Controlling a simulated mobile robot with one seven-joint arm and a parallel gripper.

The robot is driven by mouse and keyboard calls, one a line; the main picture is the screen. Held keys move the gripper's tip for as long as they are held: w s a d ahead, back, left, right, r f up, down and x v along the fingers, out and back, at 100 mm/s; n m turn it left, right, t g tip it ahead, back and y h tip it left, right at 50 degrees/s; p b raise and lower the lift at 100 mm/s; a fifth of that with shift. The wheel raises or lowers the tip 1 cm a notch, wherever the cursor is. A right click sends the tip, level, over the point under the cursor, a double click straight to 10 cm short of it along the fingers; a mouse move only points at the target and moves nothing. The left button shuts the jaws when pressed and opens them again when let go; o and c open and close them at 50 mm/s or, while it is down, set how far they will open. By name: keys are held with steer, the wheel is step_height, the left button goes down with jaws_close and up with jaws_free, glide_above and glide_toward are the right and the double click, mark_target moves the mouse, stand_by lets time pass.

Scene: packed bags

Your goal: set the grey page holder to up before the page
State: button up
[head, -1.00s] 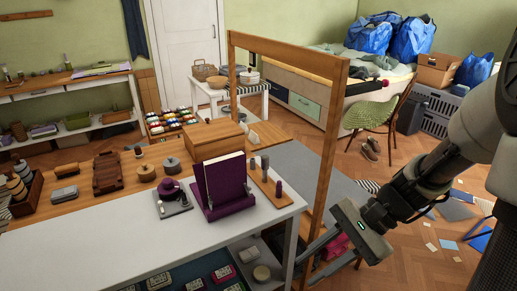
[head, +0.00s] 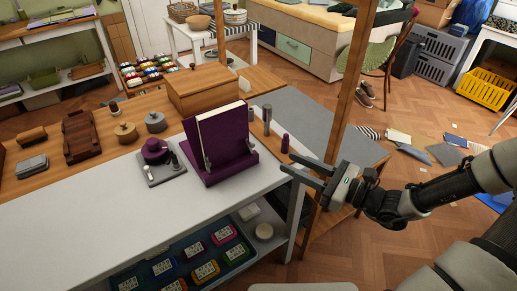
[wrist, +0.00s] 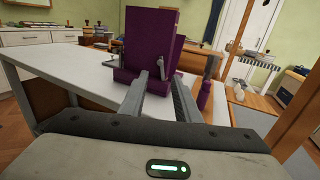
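A purple stand (head: 232,165) on the white table holds an upright purple book with a pale page block (head: 222,115). A small grey page holder (head: 207,162) stands at its front left and another grey one (head: 249,143) at its right. The stand also shows in the wrist view (wrist: 150,45), with grey holder parts (wrist: 161,66) near the fingers. Whether each holder is up or down is hard to tell. My gripper (head: 287,163) is open and empty, right of the stand and apart from it, its fingers pointing at it.
A wooden post (head: 345,100) rises close to my gripper. A wooden box (head: 208,88) stands behind the book. A grey tray with a purple knob (head: 155,152) lies left of the stand. The white tabletop in front is clear.

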mark_target(254, 146)
steer(key=b+x, duration=0.1)
steer(key=x, duration=1)
steer(key=shift+w+a+b, duration=0.2)
steer(key=shift+a+b, duration=0.1)
steer(key=shift+b, duration=0.05)
steer(key=shift+c, duration=0.5)
